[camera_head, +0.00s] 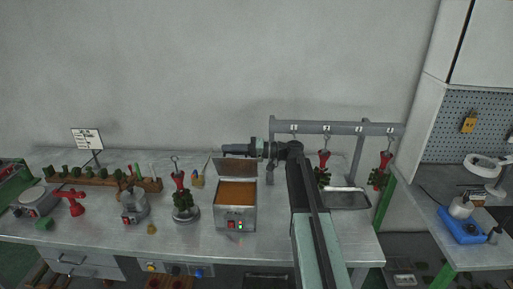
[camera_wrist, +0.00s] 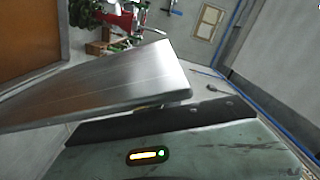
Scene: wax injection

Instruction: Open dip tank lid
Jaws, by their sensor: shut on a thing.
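The dip tank (camera_head: 236,219) is a steel box on the bench, with orange-brown wax (camera_head: 237,193) showing inside. Its lid (camera_head: 232,167) is raised and stands tilted up at the back of the tank. My gripper (camera_head: 235,150) is at the lid's upper edge, reaching in from the right. In the wrist view the lid (camera_wrist: 110,85) is a bright metal plate against the dark finger of my gripper (camera_wrist: 155,120), which is shut on it. The exact grip on the edge is hidden. Orange wax (camera_wrist: 30,35) shows at the upper left.
A red-handled wax tree on a stand (camera_head: 183,200) is left of the tank. A grey rack (camera_head: 335,128) with hanging trees and a metal tray (camera_head: 347,198) are to the right. A wooden rack (camera_head: 105,181) and small pots stand further left. The wall is close behind.

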